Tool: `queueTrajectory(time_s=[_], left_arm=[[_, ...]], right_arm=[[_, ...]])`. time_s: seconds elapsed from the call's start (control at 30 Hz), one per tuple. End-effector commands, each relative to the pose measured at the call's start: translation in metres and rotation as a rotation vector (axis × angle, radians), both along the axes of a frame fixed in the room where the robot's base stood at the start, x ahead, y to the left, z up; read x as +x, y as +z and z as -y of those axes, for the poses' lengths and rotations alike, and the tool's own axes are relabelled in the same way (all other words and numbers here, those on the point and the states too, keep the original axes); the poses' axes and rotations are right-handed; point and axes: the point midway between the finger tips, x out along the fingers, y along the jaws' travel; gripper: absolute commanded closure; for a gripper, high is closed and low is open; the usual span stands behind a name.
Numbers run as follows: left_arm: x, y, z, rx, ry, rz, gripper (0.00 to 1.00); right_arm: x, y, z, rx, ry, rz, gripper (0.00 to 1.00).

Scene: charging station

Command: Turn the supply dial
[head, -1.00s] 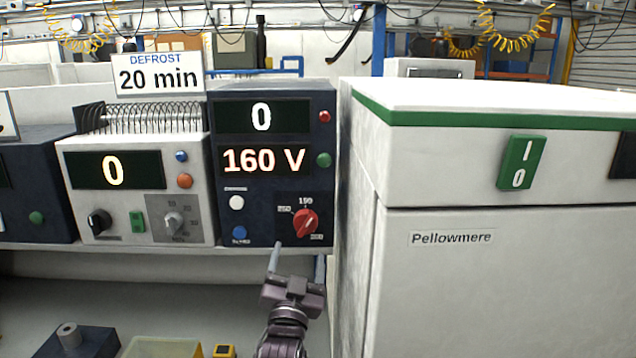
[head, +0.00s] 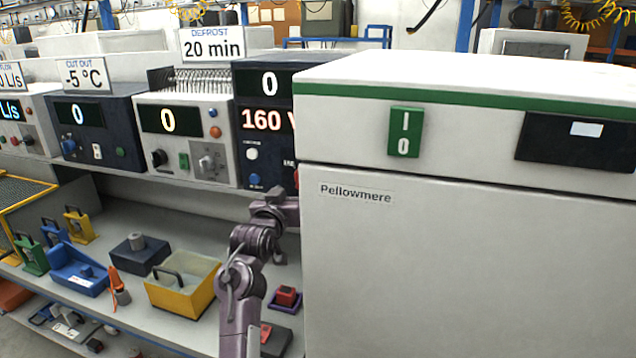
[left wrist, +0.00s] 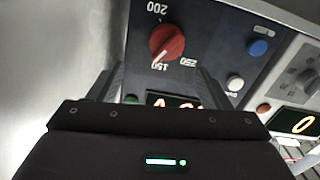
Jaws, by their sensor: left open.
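The red dial (left wrist: 166,43) is on the dark blue unit (head: 266,82), whose lower display reads 160 V, partly cut off. In the left wrist view the dial appears upside down with marks 150, 200 and 250 around it; its white line lies toward the 150 side. My left gripper (left wrist: 158,82) is open, its two fingers either side of and short of the dial in that view; I cannot tell whether they touch it. In the head view the dial and my left fingertips are hidden behind the white cabinet. My right gripper is not in view.
The white Pellowmere cabinet (head: 450,260) stands close on the right, with a green switch (head: 405,132). A grey unit (head: 170,98) with a grey dial is left of the blue unit. Below, a shelf holds a yellow bin (head: 182,290) and several smaller items.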

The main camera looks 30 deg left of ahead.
Motion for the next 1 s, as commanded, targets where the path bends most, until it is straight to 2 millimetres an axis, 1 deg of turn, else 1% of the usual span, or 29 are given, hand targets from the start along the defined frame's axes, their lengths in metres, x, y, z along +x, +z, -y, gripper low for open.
queueTrajectory(time_s=[0.03,0.2,0.3,0.4,0.5,0.7,0.9,0.93,1.0], left_arm=[[0.004,0.002,-0.002,-0.001,0.001,-0.001,0.29],[0.028,0.004,-0.007,-0.001,0.001,-0.001,0.29],[0.043,0.004,-0.01,-0.001,0.0,-0.001,0.29],[0.056,0.003,-0.013,-0.001,0.0,0.0,0.29],[0.065,0.003,-0.016,0.001,0.001,0.001,0.29],[0.072,0.0,-0.018,0.001,0.002,-0.001,0.29],[0.073,0.0,-0.018,0.001,0.001,0.001,0.29],[0.073,0.0,-0.018,0.002,0.001,0.0,0.3],[0.073,0.0,-0.018,0.001,0.001,0.001,0.39]], right_arm=[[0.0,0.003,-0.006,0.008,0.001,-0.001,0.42],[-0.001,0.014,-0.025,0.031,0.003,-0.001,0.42],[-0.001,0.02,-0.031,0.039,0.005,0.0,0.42],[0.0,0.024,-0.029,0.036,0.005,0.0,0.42],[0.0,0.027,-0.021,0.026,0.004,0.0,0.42],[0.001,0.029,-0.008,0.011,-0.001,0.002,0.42],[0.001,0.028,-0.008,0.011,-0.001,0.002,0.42],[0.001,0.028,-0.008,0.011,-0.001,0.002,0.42],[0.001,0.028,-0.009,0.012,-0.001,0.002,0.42]])
